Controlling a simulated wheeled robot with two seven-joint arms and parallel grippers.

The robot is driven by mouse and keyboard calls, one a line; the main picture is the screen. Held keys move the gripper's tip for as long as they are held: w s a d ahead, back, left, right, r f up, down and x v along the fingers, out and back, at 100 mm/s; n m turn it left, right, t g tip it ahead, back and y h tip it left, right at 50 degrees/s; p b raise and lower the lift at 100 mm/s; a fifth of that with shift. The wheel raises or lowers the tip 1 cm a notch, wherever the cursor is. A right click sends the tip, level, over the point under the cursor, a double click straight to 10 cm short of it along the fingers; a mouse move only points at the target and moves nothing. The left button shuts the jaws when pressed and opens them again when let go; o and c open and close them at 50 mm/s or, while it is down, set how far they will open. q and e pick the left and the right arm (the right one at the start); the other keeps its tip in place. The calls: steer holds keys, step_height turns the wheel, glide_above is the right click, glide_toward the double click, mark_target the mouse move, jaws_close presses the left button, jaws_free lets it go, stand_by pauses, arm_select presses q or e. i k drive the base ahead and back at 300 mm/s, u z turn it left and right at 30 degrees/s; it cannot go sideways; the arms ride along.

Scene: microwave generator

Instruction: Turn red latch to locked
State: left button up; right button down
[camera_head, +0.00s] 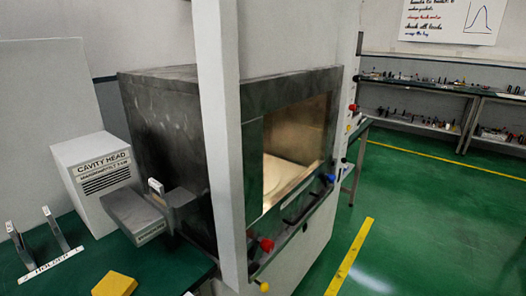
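A red knob (266,245) sits at the near lower corner of the front of a dark metal microwave cabinet (165,130). A second red knob (353,107) sits higher, at the far right side of the front. I cannot tell which of them is the red latch, or whether either is locked. Neither of my grippers is in view.
A yellow knob (264,287), a blue knob (330,178) and another yellow knob (349,128) are near the front. A white post (221,140) stands before the cabinet. The green table holds a "CAVITY HEAD" box (90,180), a holder (48,264) and a yellow block (115,285).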

mark_target(262, 244)
steer(key=u, duration=2.15)
steer(key=k, duration=1.85)
steer(key=z, duration=2.2)
steer(key=i, duration=0.5)
steer(key=z, duration=0.05)
